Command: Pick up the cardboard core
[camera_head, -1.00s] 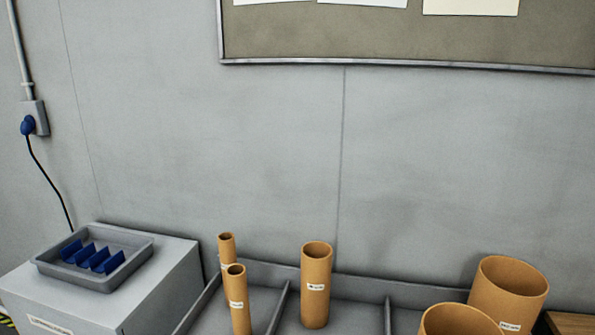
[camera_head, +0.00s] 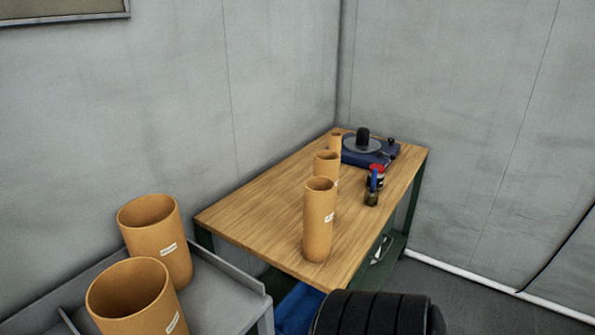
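Several open cardboard cores are in view, and I cannot tell which one the task means. A tall tan core (camera_head: 319,222) with a white label stands upright near the front edge of the wooden table. A medium core (camera_head: 327,163) stands behind it, partly hidden. A small core (camera_head: 335,141) stands at the table's far end. Two wide cores stand in the grey divided rack at lower left: one nearer (camera_head: 130,303), cut by the bottom edge, and one behind it (camera_head: 155,238). Neither of my grippers is in view.
The wooden table (camera_head: 256,214) has a clear left part. A blue machine (camera_head: 368,153) with a disc and black post stands at its far end. A red and blue item (camera_head: 376,175) is near the right edge. The grey rack's rim (camera_head: 235,272) is nearer me.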

